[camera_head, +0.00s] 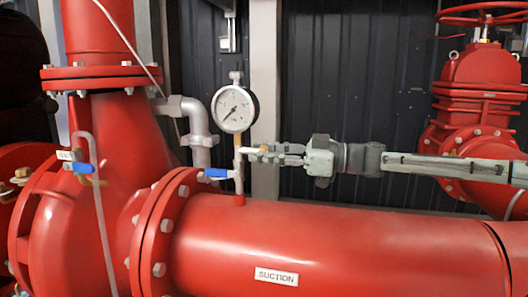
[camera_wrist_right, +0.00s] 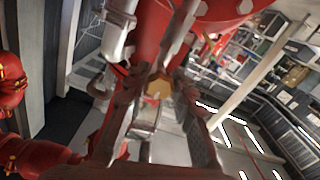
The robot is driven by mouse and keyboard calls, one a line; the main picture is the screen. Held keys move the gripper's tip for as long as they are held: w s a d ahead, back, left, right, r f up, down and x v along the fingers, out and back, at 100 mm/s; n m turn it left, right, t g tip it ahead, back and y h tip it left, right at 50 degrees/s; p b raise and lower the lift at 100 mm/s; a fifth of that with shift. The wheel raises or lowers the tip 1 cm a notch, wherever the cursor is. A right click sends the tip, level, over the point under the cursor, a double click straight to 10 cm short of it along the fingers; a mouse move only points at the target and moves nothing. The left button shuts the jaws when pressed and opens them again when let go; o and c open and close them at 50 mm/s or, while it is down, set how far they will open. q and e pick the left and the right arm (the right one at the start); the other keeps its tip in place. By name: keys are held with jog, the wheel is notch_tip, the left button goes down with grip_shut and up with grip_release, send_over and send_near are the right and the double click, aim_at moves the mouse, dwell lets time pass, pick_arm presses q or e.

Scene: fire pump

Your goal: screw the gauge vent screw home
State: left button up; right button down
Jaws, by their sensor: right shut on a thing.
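The round white pressure gauge (camera_head: 234,108) stands upright on a thin stem above the red suction pipe (camera_head: 340,235). My right gripper (camera_head: 258,153) reaches in from the right, just below the gauge, with its fingertips close to the stem. In the right wrist view a brass hexagonal head (camera_wrist_right: 158,88), apparently the vent screw, sits between the fingers of the right gripper (camera_wrist_right: 155,97). The gripper is shut on it. The screw's thread and seat are hidden, so I cannot tell how deep it sits. My left gripper is not in view.
A blue valve lever (camera_head: 216,173) sits just below the fingertips. A grey elbow pipe (camera_head: 198,128) stands left of the gauge. A red pump casing (camera_head: 80,225) fills the left side, and a red gate valve (camera_head: 482,100) stands behind my right arm.

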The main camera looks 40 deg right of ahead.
jog(key=c, duration=1.2)
grip_release()
jog(key=v, duration=1.2)
